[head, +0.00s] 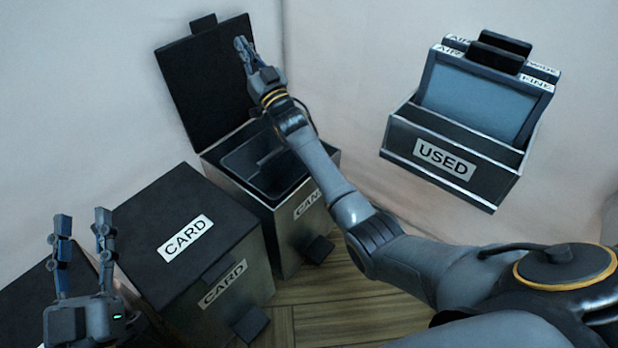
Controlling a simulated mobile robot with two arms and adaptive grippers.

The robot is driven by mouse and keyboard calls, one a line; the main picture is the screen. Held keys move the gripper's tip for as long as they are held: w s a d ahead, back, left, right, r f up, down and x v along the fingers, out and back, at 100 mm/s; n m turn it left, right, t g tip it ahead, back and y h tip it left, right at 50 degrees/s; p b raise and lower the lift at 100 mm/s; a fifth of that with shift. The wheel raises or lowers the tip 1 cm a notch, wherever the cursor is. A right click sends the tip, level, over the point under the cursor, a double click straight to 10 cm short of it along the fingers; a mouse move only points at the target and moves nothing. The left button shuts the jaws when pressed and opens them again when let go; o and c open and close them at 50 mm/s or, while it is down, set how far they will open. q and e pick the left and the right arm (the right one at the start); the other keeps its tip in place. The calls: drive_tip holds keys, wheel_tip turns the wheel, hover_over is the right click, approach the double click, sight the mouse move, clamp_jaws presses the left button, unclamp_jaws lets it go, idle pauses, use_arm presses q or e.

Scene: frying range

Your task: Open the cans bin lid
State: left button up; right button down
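The cans bin (291,219) stands at the back, its front label partly hidden behind my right arm. Its black lid (205,88) is raised, leaning back near the wall, and the dark inside of the bin shows. My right gripper (240,42) is in front of the raised lid's upper right part; its fingers look close together, and I cannot tell whether they touch the lid. My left gripper (82,218) is open and empty at the lower left, with a clear gap between its fingers, in front of the bins on the left.
The card bin (215,208) is closed, left of the cans bin. Another dark bin (22,305) is partly in view at the far left. A box labelled USED (440,160) with framed filters hangs on the right wall. Wooden floor (345,295) shows in front.

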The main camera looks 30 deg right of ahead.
use_arm(q)
wheel_tip(320, 180, down, 12)
drive_tip(key=a+g+y+p, duration=0.2)
drive_tip(key=g+y+p, duration=0.1)
drive_tip(key=g, duration=0.5)
drive_tip(key=s+a+f+g+y+p, duration=0.1)
drive_tip(key=s+a+f+g+p, duration=0.1)
drive_tip(key=s+f+g, duration=0.3)
drive_tip(key=s+a+f+g+y+p, duration=0.1)
drive_tip(key=s+f+g, duration=0.4)
drive_tip(key=s, duration=0.5)
drive_tip(key=shift+s+a+f+n+y+p, duration=0.3)
drive_tip(key=shift+a+f+n+y+p, duration=0.15)
drive_tip(key=shift+a, duration=0.8)
use_arm(e)
drive_tip(key=s+d, duration=0.3)
drive_tip(key=s, duration=0.4)
drive_tip(key=shift+s, duration=0.15)
